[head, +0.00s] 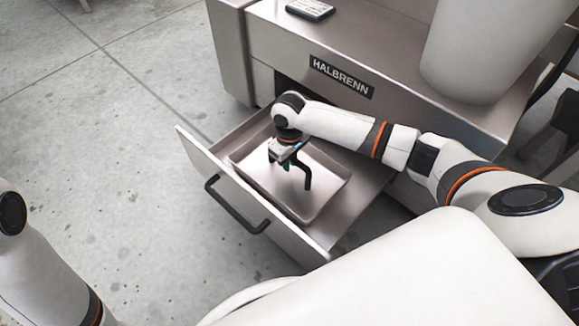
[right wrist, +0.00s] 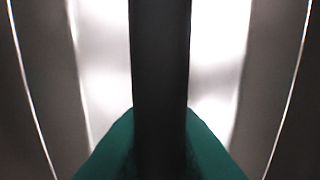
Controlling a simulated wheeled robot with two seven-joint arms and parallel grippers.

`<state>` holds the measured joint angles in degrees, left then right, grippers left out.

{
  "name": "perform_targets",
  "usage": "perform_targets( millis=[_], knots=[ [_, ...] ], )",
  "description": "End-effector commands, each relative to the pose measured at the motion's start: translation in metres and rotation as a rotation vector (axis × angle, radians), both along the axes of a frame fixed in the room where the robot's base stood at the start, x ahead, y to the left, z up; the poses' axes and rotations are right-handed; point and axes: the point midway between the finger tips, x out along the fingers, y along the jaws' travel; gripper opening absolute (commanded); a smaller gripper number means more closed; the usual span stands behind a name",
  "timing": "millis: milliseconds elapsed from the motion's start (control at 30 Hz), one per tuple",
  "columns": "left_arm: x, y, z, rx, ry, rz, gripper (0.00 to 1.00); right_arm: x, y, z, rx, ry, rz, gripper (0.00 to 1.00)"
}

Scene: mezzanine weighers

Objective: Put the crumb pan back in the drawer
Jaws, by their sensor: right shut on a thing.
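The crumb pan (head: 325,197) is a shallow metal tray with a dark upright handle (head: 307,177). It shows within the walls of the open drawer (head: 224,178); I cannot tell whether it rests on the drawer floor. My right gripper (head: 287,157) is over the pan and shut on its handle. In the right wrist view the dark handle (right wrist: 160,70) runs between the green fingertips, with bright metal behind. The gripper and my arm hide part of the pan's far side. My left arm shows at the lower left, but its gripper is out of view.
The drawer front has a black bar handle (head: 236,207). The drawer sticks out of a metal unit with a HALBRENN label (head: 341,77). A small keypad-like device (head: 310,9) lies on top, and a large pale container (head: 485,50) stands at the right. The concrete floor (head: 110,120) at left is clear.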

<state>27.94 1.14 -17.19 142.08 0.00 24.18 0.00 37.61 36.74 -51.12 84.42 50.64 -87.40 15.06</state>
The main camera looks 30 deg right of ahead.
Motion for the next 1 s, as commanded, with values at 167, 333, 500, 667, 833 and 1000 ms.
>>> perform_targets(
  millis=[167,333,500,667,833,1000],
  knots=[
    [-0.0053,-0.0004,0.0016,0.001,-0.019,0.001,0.36,0.0008,0.0003,-0.0075,0.001,-0.003,0.001,0.0],
    [-0.005,-0.0005,0.0022,0.002,-0.018,0.001,0.36,0.0008,0.0003,-0.0065,0.001,-0.003,0.0,0.0],
    [-0.0035,-0.0004,0.0016,0.001,-0.012,0.0,0.36,0.0,-0.0001,-0.0103,0.0,0.001,0.0,0.19],
    [-0.0037,-0.0004,0.0015,0.001,-0.013,0.0,0.36,0.0001,-0.0001,-0.0103,0.0,0.0,0.0,0.38],
    [-0.0037,-0.0005,0.0015,0.001,-0.013,0.0,0.36,0.0002,-0.0001,-0.0102,0.0,0.0,0.0,0.38],
    [-0.0049,-0.0007,0.0056,0.002,-0.018,0.001,0.36,0.0006,0.0001,-0.0018,0.001,-0.002,0.001,0.38]
  ],
)
